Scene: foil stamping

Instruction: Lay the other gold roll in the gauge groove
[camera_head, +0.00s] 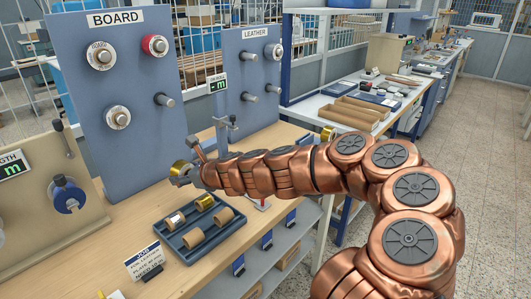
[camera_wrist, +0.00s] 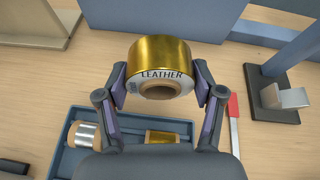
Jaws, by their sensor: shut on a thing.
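My gripper (camera_wrist: 160,90) is shut on a gold roll (camera_wrist: 160,62), one fingertip on each side. Its end label reads LEATHER, with a brown core. In the head view the held gold roll (camera_head: 178,171) is above the wooden bench, left of my arm. Another gold roll (camera_head: 204,202) lies in the blue tray (camera_head: 178,246), and also shows in the wrist view (camera_wrist: 163,137). The gauge with an "m" display (camera_head: 218,84) stands behind the arm. A stand with a grey metal bracket (camera_wrist: 287,97), right of the held roll, seems to be part of it; its groove is not clear.
The tray also holds a silver roll (camera_head: 175,220) and brown cores (camera_head: 225,215). A red-handled tool (camera_wrist: 233,107) lies right of the tray. The BOARD panel (camera_head: 130,150) and LEATHER panel (camera_head: 245,65) rise behind. Another gold item (camera_head: 327,133) shows beyond my arm.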

